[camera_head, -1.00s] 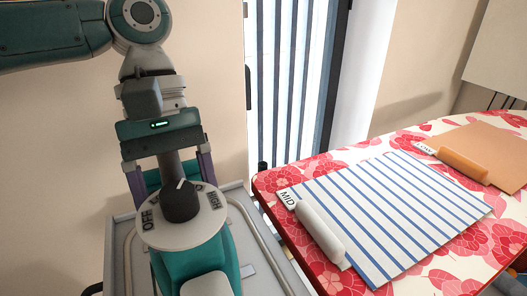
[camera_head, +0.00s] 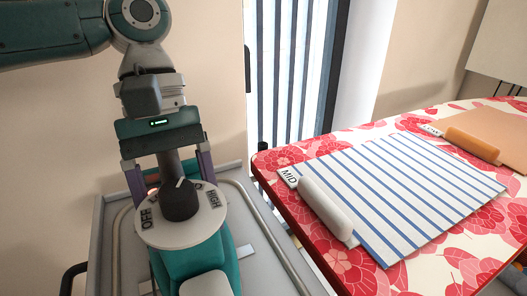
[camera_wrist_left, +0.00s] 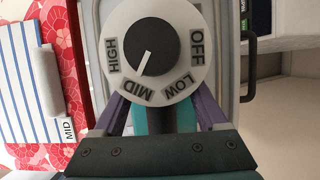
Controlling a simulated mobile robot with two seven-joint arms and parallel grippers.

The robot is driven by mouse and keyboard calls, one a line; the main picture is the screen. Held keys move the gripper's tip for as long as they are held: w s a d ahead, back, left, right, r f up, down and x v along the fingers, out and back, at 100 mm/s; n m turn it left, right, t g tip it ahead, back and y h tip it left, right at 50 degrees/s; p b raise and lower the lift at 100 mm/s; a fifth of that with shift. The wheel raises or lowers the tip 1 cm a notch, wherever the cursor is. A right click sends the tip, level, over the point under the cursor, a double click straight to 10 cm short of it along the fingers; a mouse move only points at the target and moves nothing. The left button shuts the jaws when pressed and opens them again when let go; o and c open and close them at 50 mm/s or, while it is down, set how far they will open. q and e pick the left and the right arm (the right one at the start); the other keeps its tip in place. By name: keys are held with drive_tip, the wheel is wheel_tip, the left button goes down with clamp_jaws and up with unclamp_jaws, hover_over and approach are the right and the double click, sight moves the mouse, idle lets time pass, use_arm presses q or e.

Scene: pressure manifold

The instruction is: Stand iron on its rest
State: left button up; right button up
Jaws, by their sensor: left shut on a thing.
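The teal iron (camera_head: 206,258) carries a round white dial with a black knob (camera_head: 180,199). The dial reads OFF, LOW, MID and HIGH; in the left wrist view its pointer (camera_wrist_left: 145,63) points toward MID. My left gripper (camera_head: 174,180) is shut on the iron, its purple fingers on either side just behind the dial. A grey metal tray (camera_head: 236,180) with a bent rail (camera_head: 262,222) shows beneath and around the iron. Whether this is the rest, and whether the iron touches it, I cannot tell. The iron's underside is hidden. My right gripper is not in view.
An ironing board (camera_head: 460,250) with a red floral cover stands to the right. On it lie a blue-striped cloth (camera_head: 400,195) with a white roll (camera_head: 325,207) and MID label, and an orange cloth (camera_head: 500,128) with an orange roll (camera_head: 472,145). A wall stands behind.

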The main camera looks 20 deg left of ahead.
use_arm(q)
drive_tip(key=shift+f, duration=0.45)
idle(0.5)
drive_tip(key=o, duration=1.2)
drive_tip(key=shift+w, duration=0.1)
drive_tip(key=shift+o, duration=1)
drive_tip(key=shift+f, duration=0.1)
